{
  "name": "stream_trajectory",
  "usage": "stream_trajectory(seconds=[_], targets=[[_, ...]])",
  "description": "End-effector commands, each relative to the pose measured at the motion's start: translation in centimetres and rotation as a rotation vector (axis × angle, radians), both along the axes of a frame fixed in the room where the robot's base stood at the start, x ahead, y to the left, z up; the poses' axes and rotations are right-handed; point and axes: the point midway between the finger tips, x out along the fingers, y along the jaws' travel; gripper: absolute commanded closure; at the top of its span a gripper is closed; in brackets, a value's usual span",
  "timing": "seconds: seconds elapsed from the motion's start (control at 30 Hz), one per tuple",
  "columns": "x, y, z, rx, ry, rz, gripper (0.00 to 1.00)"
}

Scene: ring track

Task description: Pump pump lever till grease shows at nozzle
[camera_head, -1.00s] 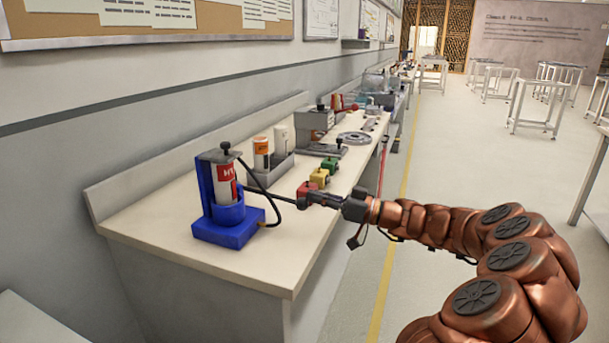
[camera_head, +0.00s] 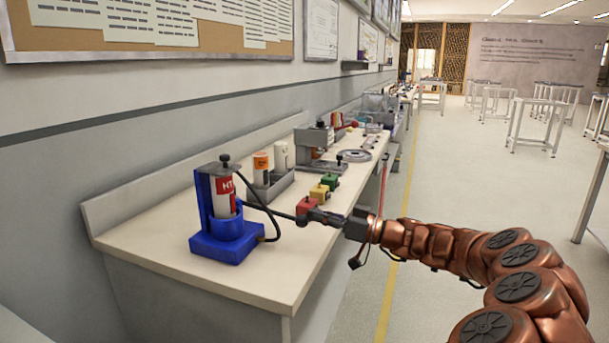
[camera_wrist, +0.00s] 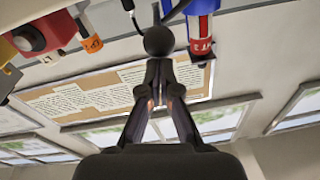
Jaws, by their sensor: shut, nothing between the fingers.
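The blue grease pump (camera_head: 219,249) stands upright on the near end of the bench, with a red and white cartridge (camera_head: 224,197) in it. Its dark pump lever (camera_head: 268,212) sticks out to the right. A black hose (camera_head: 272,222) loops from the top down to the base; I cannot make out grease at a nozzle. My gripper (camera_head: 316,217) is shut at the lever's outer end. In the wrist view the lever's round dark knob (camera_wrist: 159,41) sits just beyond my shut fingertips (camera_wrist: 160,62), not between them. Whether they touch it is unclear.
Behind the pump a grey tray (camera_head: 270,190) holds cartridges. Red, yellow and green blocks (camera_head: 319,191) stand along the bench's front edge, close to my gripper. Further back is a grey press-like device (camera_head: 316,146). The aisle (camera_head: 450,160) to the right is clear.

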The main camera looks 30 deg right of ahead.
Motion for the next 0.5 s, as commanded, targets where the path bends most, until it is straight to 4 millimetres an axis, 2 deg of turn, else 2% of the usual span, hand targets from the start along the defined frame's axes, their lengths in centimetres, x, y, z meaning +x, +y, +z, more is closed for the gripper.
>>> stream_trajectory(seconds=[0.03,0.13,0.27,0.43,0.5], targets=[[0.1,0.5,-0.9,-0.008,0.016,0.012,1.00],[0.1,0.4,-0.6,-0.008,0.014,0.012,1.00],[-0.1,-0.3,0.8,-0.009,0.008,0.008,1.00],[-0.8,-1.9,3.8,-0.003,-0.002,-0.001,1.00],[-2.0,-3.1,3.2,0.002,-0.001,-0.004,1.00]])
